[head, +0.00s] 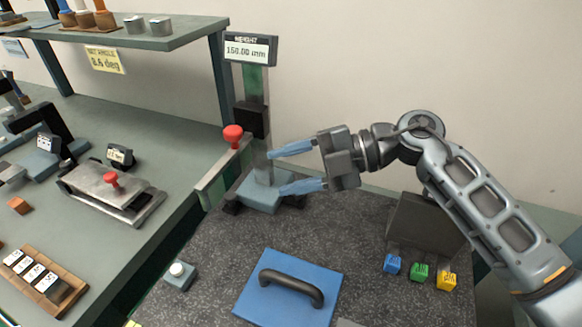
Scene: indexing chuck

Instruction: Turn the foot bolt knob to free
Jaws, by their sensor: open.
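My gripper (277,172) is open and points left, its two blue fingers spread apart. In the head view it is at the lower part of the height gauge's post (254,90), with nothing seen between the fingers. The gauge stands on a blue-grey foot (259,196) with dark pieces at its sides. The lower finger overlaps part of this foot, and I cannot tell if they touch. A red knob (233,135) shows just left of the post. No knob is labelled as the foot bolt; part of the foot is hidden behind the lower finger.
A blue plate with a black handle (290,286) lies in front on the speckled dark top. A small block with a white button (178,270) is left of it. Blue, green (420,271) and yellow cubes sit at right. A metal fixture (113,191) with another red knob is on the left bench.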

